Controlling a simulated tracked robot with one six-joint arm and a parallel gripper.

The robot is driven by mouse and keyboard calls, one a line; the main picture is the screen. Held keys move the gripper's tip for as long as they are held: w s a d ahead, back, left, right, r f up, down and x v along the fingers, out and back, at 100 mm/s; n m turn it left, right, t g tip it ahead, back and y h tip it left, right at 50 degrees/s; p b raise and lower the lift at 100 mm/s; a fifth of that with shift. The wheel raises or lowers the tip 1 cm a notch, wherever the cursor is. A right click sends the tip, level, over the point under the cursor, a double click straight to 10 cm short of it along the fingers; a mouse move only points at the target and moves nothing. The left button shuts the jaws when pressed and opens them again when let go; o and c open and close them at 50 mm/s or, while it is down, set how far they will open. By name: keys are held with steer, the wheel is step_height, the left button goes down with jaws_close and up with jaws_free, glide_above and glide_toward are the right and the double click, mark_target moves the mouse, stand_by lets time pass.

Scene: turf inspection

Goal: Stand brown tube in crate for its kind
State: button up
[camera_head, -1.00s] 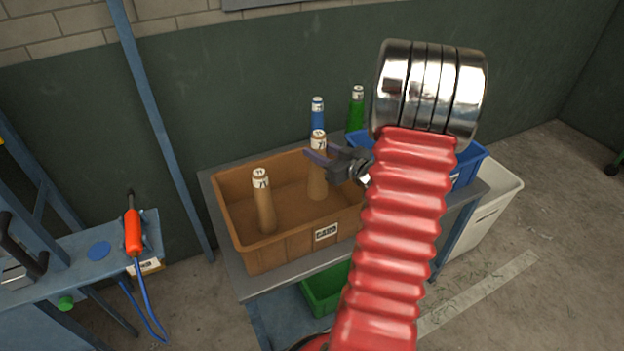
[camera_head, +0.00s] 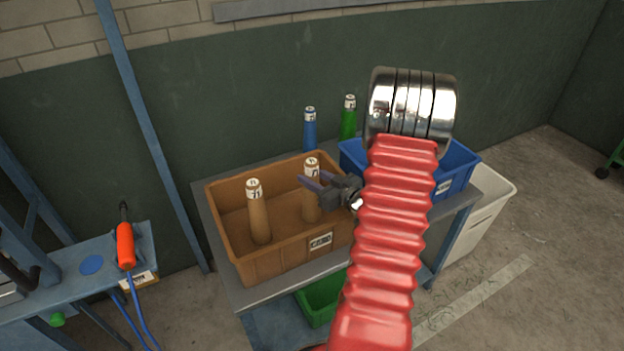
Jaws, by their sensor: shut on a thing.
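The brown tube (camera_head: 311,203) with a white-labelled top stands upright inside the brown crate (camera_head: 276,270), towards its right side. My gripper (camera_head: 312,181) is shut on this tube near its top, reaching in from the right. A second brown tube (camera_head: 259,217) stands upright in the left part of the same crate, apart from the first. The crate sits on a grey-topped table and has a white label on its front wall. I cannot tell whether the held tube's foot touches the crate floor.
A blue crate (camera_head: 461,170) stands right of the brown one, partly behind my arm. A blue tube (camera_head: 310,130) and a green tube (camera_head: 348,118) stand behind the crates. A green crate (camera_head: 320,300) is below. A blue bench (camera_head: 88,262) with an orange-handled tool is at left.

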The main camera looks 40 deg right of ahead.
steer(key=shift+f, duration=0.25)
steer(key=o, duration=1.3)
steer(key=v, duration=1.2)
steer(key=shift+w, duration=0.1)
